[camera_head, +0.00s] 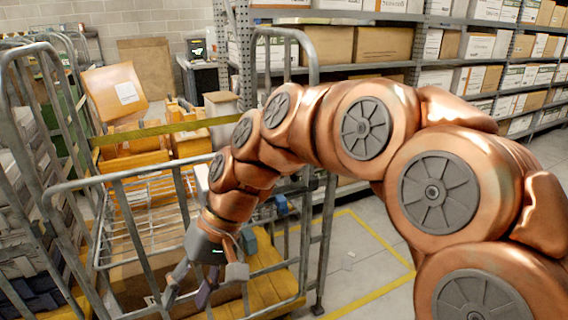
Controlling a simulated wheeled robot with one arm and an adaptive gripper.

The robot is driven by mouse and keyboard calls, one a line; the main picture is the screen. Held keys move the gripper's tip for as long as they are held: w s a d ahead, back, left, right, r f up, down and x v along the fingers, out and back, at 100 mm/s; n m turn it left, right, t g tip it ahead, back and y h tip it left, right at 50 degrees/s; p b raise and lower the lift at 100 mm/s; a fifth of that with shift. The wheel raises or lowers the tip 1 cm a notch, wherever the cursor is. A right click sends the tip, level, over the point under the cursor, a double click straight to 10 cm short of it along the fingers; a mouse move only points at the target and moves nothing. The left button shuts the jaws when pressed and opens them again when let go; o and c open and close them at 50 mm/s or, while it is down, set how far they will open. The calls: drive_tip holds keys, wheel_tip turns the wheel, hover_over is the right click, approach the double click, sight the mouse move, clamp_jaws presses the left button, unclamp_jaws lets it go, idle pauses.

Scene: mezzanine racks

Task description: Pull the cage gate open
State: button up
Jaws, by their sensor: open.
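The cage gate (122,178) is a grey tubular metal frame with vertical bars at the front of a wheeled roll cage, in the left half of the head view. My gripper (192,292) hangs at the end of my copper-coloured arm, low in front of the gate bars. Its fingers are apart and point down and to the left. I see nothing held between them. Whether a finger touches a bar cannot be told. The arm hides part of the gate's right side and the cage behind it.
The cage has a yellow base (270,290) and a wire shelf (150,215). Another cage frame (25,130) is close at left. Racks with cartons (384,44) line the back.

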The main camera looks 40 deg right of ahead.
drive_tip(key=w+d+r+m+t+y+b, duration=0.2)
drive_tip(key=w+d+r+t+y+b, duration=0.1)
drive_tip(key=w+d, duration=0.55)
drive_tip(key=w+d+r+m+t+y+b, duration=0.1)
drive_tip(key=w+d+r+t+y+b, duration=0.25)
drive_tip(key=w, duration=0.85)
drive_tip(key=w+d+f+m+t+h+b, duration=0.1)
drive_tip(key=d+f+m+t+b, duration=0.15)
drive_tip(key=d, duration=0.85)
drive_tip(key=w+d+f+m+t+b, duration=0.1)
drive_tip(key=d+t, duration=0.3)
drive_tip(key=d, duration=0.7)
drive_tip(key=d+f+m+t+h+b, duration=0.1)
drive_tip(key=d+m+t+b, duration=0.15)
drive_tip(key=d, duration=0.85)
drive_tip(key=shift+t, duration=0.45)
drive_tip(key=shift+x, duration=4.1)
drive_tip(key=shift+s+a, duration=0.1)
drive_tip(key=shift+a, duration=0.05)
drive_tip(key=shift+c, duration=0.2)
clamp_jaws()
